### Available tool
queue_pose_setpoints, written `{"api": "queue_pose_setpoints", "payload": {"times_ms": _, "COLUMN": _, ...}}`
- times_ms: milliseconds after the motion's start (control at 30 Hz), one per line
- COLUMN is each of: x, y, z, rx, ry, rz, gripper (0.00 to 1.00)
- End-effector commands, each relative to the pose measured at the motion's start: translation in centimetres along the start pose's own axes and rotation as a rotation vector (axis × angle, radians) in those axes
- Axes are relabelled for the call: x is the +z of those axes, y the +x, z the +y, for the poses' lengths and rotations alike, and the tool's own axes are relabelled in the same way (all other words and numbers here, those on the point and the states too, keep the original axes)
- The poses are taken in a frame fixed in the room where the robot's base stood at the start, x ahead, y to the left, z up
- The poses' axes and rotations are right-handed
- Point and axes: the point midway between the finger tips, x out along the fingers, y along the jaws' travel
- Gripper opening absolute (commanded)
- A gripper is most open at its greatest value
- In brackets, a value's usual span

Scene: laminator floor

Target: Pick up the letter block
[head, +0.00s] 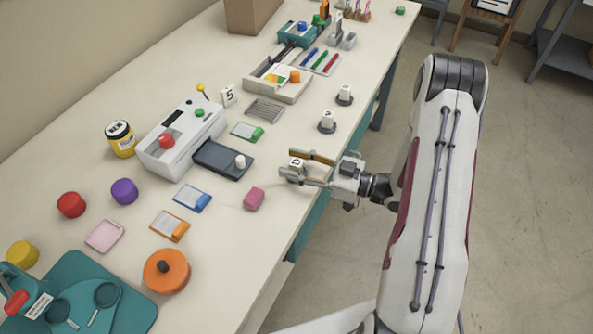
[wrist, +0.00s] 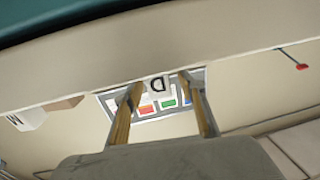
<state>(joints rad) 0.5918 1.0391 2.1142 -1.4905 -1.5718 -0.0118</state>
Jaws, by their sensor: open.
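The letter block (head: 296,162) is a small white cube marked "D", near the table's front edge in the head view. It also shows in the wrist view (wrist: 158,86), with the letter turned over. My gripper (head: 289,167) is open, with its two tan-lined fingers on either side of the block. In the wrist view my gripper (wrist: 160,91) has the block between its fingertips. I cannot tell whether the fingers touch it or whether it rests fully on the table.
Another white block, marked "5" (head: 228,95), is farther back.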

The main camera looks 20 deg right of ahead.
Motion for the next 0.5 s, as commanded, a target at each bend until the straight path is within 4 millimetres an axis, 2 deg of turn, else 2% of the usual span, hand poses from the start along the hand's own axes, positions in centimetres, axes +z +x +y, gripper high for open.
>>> {"api": "queue_pose_setpoints", "payload": {"times_ms": 67, "x": 0.0, "y": -0.01, "z": 0.0, "rx": 0.0, "ry": 0.0, "rz": 0.0, "gripper": 0.4}}
{"api": "queue_pose_setpoints", "payload": {"times_ms": 100, "x": 0.0, "y": -0.01, "z": 0.0, "rx": 0.0, "ry": 0.0, "rz": 0.0, "gripper": 0.35}}
{"api": "queue_pose_setpoints", "payload": {"times_ms": 233, "x": 0.0, "y": -0.01, "z": 0.0, "rx": 0.0, "ry": 0.0, "rz": 0.0, "gripper": 0.01}}
{"api": "queue_pose_setpoints", "payload": {"times_ms": 500, "x": -0.06, "y": -0.01, "z": 0.01, "rx": 0.0, "ry": -0.001, "rz": 0.001, "gripper": 0.0}}
